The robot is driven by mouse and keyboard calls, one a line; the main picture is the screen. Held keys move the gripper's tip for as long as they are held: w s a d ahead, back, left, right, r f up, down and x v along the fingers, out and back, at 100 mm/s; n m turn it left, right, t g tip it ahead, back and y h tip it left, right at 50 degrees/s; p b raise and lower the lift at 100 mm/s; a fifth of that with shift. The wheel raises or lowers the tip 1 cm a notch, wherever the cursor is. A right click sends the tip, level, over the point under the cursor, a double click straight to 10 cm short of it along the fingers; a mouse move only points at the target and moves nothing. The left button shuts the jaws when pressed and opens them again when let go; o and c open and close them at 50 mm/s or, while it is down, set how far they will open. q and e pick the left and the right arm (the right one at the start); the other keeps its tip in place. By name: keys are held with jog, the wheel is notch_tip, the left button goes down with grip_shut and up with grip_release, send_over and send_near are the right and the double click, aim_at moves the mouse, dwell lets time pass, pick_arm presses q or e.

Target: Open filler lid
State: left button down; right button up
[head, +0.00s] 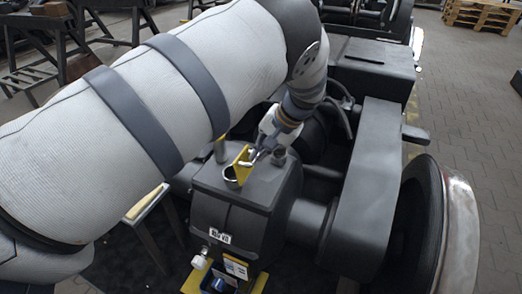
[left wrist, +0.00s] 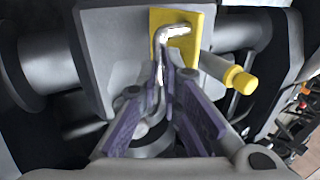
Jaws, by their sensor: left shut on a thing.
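The yellow filler lid (head: 242,162) stands tilted up beside the round filler opening (head: 231,178) on top of the dark grey gearbox housing. In the left wrist view the lid (left wrist: 184,30) is a yellow plate with a bent metal handle (left wrist: 172,33) on it. My left gripper (head: 258,155) is at the lid. In the left wrist view its purple fingers (left wrist: 164,75) are shut on the metal handle. The fingers hide part of the handle. My right gripper is not in view.
A grey post with a yellow cap (left wrist: 239,80) stands close beside the lid. The axle housing (head: 365,180) and a large wheel (head: 455,235) are to the right. A labelled panel and small yellow-framed parts (head: 236,268) are in front. Paved floor (head: 465,110) is free at right.

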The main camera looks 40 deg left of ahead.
pick_arm(q)
jog(key=shift+s+a+f, duration=0.15)
jog(key=shift+s+f, duration=0.25)
jog(key=shift+f, duration=0.3)
jog(key=c, duration=1.7)
grip_release()
jog(key=shift+a+f, duration=0.1)
jog(key=shift+o, duration=0.2)
jog(key=shift+w, duration=0.1)
jog(key=v, duration=1.2)
jog(key=shift+w+r, duration=0.25)
jog(key=shift+r, duration=0.2)
